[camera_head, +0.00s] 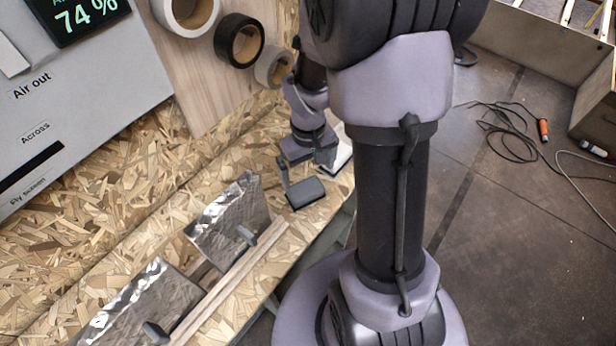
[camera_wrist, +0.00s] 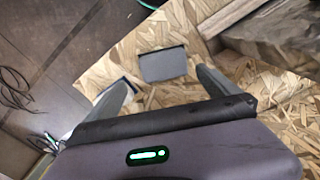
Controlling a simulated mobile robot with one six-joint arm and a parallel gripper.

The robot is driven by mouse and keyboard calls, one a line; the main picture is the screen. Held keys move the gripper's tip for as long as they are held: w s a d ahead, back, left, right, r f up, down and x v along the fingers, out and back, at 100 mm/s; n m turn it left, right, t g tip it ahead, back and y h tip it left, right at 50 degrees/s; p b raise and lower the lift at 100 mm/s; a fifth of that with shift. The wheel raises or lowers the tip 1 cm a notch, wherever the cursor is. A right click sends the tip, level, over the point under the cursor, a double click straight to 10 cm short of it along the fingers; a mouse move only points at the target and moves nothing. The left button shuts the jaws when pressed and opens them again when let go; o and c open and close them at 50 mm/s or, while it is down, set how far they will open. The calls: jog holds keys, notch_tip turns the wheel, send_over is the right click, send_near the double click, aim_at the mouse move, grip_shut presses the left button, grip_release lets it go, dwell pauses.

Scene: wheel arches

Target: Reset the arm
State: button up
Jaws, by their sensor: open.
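My gripper (camera_head: 304,176) hangs low over the chipboard worktop, near its right edge. Its two fingers are spread apart and nothing is between them in its grip. In the wrist view my gripper (camera_wrist: 164,79) shows both fingers, one on each side. A small dark grey block (camera_head: 305,194) lies on the board just in front of the fingertips. The wrist view shows the block (camera_wrist: 163,65) between and beyond the fingertips, with chipboard visible around it. My arm's upper links cover part of the head view.
Two foil-faced panels (camera_head: 228,222) with grey knobs stand along a wooden strip at lower left. Tape rolls (camera_head: 238,40) hang on the plywood wall. A grey control panel (camera_head: 75,100) reads 74 %. A white-and-dark flat item (camera_head: 344,158) lies behind my gripper. Cables (camera_head: 505,130) lie on the floor.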

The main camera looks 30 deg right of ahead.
notch_tip(320, 180, up, 4)
jog(key=shift+f+p, duration=0.15)
jog(key=shift+p, duration=0.25)
jog(key=s+a+r+m+t, duration=0.1)
jog(key=a+r+t, duration=0.1)
jog(key=a+r, duration=0.45)
jog(key=s+a+r+m+t, duration=0.1)
jog(key=s+a+r+t, duration=0.15)
jog(key=r, duration=0.75)
jog(key=s+a+r+m+t+y, duration=0.1)
jog(key=s+a+r+t+y, duration=0.15)
jog(key=s+a+r, duration=0.4)
jog(key=shift+m+g+h, duration=0.25)
jog(key=shift+m+g, duration=0.15)
jog(key=shift+g, duration=0.2)
jog(key=f, duration=0.1)
jog(key=s+f, duration=0.1)
jog(key=d+f, duration=0.1)
jog(key=f, duration=0.1)
jog(key=shift+s+b, duration=0.15)
jog(key=shift+b, duration=0.15)
